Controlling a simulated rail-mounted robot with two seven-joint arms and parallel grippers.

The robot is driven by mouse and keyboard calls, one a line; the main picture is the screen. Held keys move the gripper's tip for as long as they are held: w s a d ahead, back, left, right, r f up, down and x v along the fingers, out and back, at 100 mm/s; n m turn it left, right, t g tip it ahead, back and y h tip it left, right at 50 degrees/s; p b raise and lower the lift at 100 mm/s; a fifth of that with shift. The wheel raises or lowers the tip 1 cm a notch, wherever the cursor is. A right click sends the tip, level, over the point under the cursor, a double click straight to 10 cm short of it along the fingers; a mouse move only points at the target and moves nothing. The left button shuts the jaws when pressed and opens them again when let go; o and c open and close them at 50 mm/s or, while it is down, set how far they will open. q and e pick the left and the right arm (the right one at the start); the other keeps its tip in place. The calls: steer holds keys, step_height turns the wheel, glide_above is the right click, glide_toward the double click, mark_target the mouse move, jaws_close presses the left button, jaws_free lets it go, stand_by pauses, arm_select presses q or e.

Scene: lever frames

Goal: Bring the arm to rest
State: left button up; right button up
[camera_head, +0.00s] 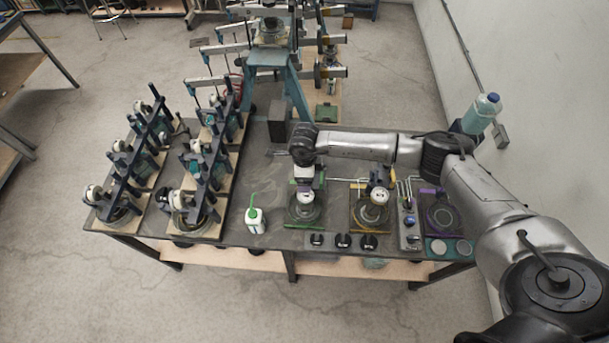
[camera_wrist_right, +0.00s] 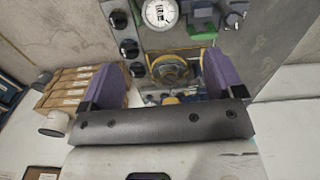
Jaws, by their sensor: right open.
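My right arm reaches in from the right in the head view. Its gripper (camera_head: 305,180) hangs over the green-edged lever station (camera_head: 303,218) and partly hides it. In the right wrist view the two purple fingers of this gripper (camera_wrist_right: 160,78) are spread wide. No object is held between them. Beyond the fingers are a round yellow-rimmed fitting (camera_wrist_right: 172,68) and a white dial gauge (camera_wrist_right: 160,13). I cannot tell whether the fingers touch anything. My left gripper is in neither view.
The dark workbench (camera_head: 240,232) carries a white bottle with a green spout (camera_head: 255,218), a yellow-edged station (camera_head: 371,212) and a purple-edged one (camera_head: 441,216). Black knobs (camera_head: 343,241) line the front. Tall lever frames (camera_head: 205,170) stand at left. A wall (camera_head: 520,60) bounds the right.

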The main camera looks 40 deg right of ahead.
steer(key=shift+r, duration=0.45)
steer(key=shift+a, duration=0.1)
